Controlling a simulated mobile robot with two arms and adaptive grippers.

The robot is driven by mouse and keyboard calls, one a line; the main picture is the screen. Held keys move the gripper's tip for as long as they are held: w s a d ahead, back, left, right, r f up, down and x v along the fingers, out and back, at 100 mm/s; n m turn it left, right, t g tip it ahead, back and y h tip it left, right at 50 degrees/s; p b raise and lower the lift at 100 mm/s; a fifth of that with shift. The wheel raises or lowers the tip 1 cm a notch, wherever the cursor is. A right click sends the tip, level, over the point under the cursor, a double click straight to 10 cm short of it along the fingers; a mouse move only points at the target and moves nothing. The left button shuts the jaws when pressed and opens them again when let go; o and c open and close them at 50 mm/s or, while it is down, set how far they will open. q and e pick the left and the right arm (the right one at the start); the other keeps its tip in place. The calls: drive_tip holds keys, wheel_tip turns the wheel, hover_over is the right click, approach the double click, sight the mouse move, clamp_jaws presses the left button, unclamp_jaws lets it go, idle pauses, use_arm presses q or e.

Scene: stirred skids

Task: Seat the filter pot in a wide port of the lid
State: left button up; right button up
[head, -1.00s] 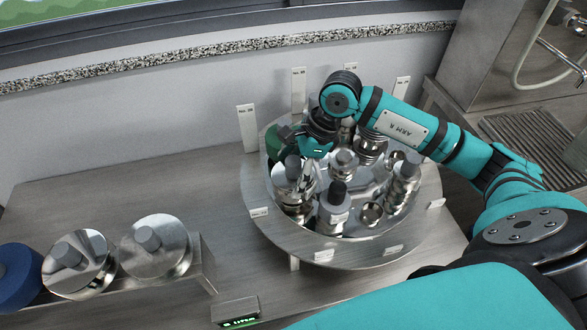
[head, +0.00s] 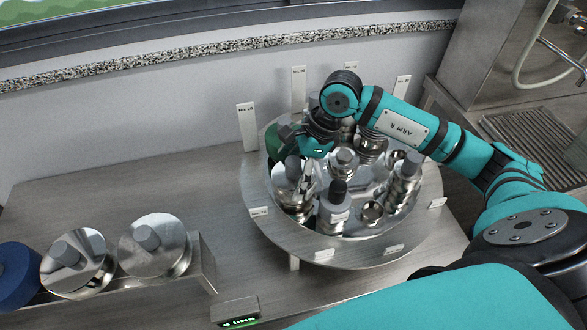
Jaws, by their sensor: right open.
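The lid (head: 257,237) is a round steel plate with a raised inner ring, crowded with metal fittings. A dark green rounded piece (head: 274,143) shows at its upper left; it may be the filter pot, but I cannot tell for sure. My right gripper (head: 302,148) reaches over the upper left of the lid, right beside the green piece. It is open, its fingers partly hidden by the wrist, and whether they touch the green piece is unclear. Which wide port lies under it is hidden. My left gripper is not in view.
Fittings with grey caps (head: 292,168) and a dark-capped one (head: 337,192) stand close together on the lid. A shelf at left holds steel pots (head: 155,250) and a blue one (head: 17,278). Label plates (head: 247,127) stand behind the lid.

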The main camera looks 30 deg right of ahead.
drive_tip(key=v, duration=1.2)
drive_tip(key=shift+s+a, duration=0.1)
idle(0.4)
